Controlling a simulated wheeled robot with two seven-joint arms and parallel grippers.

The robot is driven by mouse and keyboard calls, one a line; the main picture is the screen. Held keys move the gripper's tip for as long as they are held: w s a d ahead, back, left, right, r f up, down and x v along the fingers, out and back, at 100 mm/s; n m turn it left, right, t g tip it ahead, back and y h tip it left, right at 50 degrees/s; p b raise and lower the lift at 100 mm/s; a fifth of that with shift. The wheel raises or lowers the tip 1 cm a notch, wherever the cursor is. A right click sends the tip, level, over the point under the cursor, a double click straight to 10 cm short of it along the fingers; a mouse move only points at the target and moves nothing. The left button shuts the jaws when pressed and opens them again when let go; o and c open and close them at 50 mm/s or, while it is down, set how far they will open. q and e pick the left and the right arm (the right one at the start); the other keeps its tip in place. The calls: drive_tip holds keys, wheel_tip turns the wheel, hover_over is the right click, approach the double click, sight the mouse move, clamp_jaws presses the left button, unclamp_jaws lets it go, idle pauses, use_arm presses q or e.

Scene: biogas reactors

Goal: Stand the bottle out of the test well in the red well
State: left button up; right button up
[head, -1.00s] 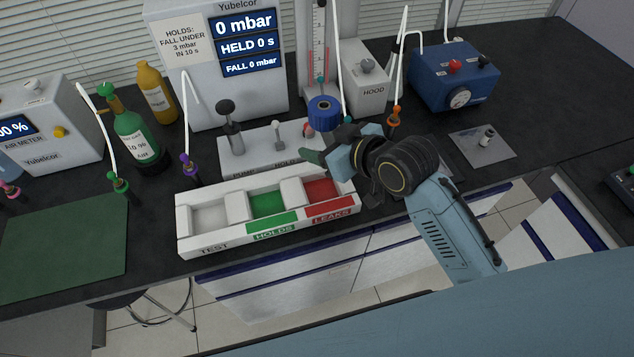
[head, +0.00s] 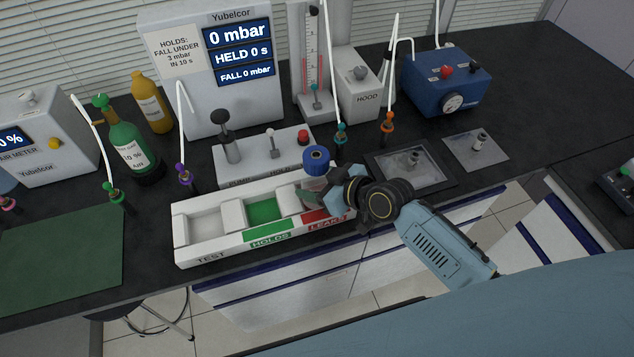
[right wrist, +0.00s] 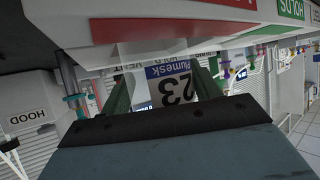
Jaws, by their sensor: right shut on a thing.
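The bottle shows its blue cap (head: 316,158) in the head view, upright above my right gripper (head: 318,192). In the right wrist view its white label with "23" (right wrist: 177,88) sits between my two fingers, which are shut on it. The white tray (head: 190,250) has an empty test well (head: 206,222), a green well (head: 264,211) and a red well (head: 311,216) at its right end. My gripper and the bottle are at the red well. The bottle's base is hidden by the gripper, so I cannot tell whether it touches the well floor. My left gripper is out of view.
Behind the tray stands a white pump unit (head: 255,158) with a lever and red button. Thin probes with coloured collars, one teal (head: 340,136) and one orange (head: 387,126), stand behind my gripper. A green mat (head: 60,245) lies clear at left.

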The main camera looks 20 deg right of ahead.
drive_tip(key=shift+f, duration=0.15)
drive_tip(key=o, duration=1.1)
drive_tip(key=shift+s+r, duration=0.1)
drive_tip(key=shift+r, duration=0.15)
drive_tip(key=v, duration=1.1)
drive_tip(key=shift+s+d+p, duration=0.15)
drive_tip(key=shift+s+p, duration=0.15)
drive_tip(key=shift+p, duration=0.15)
